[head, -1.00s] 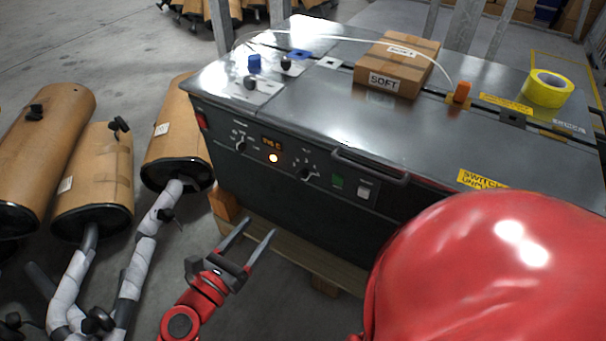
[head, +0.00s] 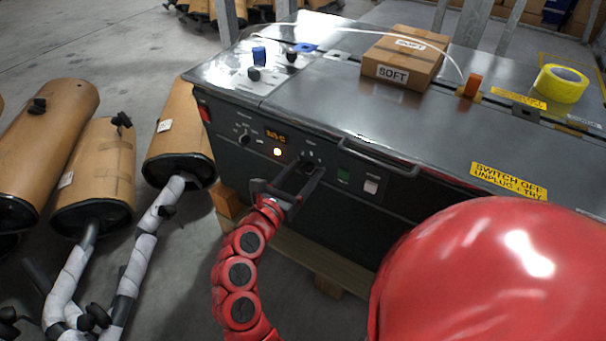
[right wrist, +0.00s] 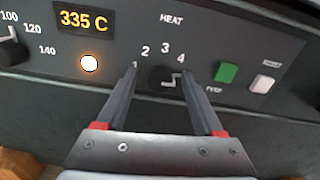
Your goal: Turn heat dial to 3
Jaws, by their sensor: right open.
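The black heat dial (right wrist: 160,79) is on the machine's dark front panel, below the word HEAT, with the numbers 1 to 4 around it in the right wrist view. A white mark shows on its right side; the exact setting is unclear. My right gripper (right wrist: 159,69) is open, its two fingers on either side of the dial. The left fingertip covers part of the 1, and the right one is below the 4. Contact with the dial cannot be told. In the head view my right gripper (head: 311,164) reaches the panel at the dial (head: 306,167).
A lit display (right wrist: 83,19) reads 335 C above a glowing lamp (right wrist: 89,63). Another dial (right wrist: 12,50) is at the left. A green button (right wrist: 225,72) and a white button (right wrist: 262,84) are right of the heat dial. A handle (head: 375,158) juts out above.

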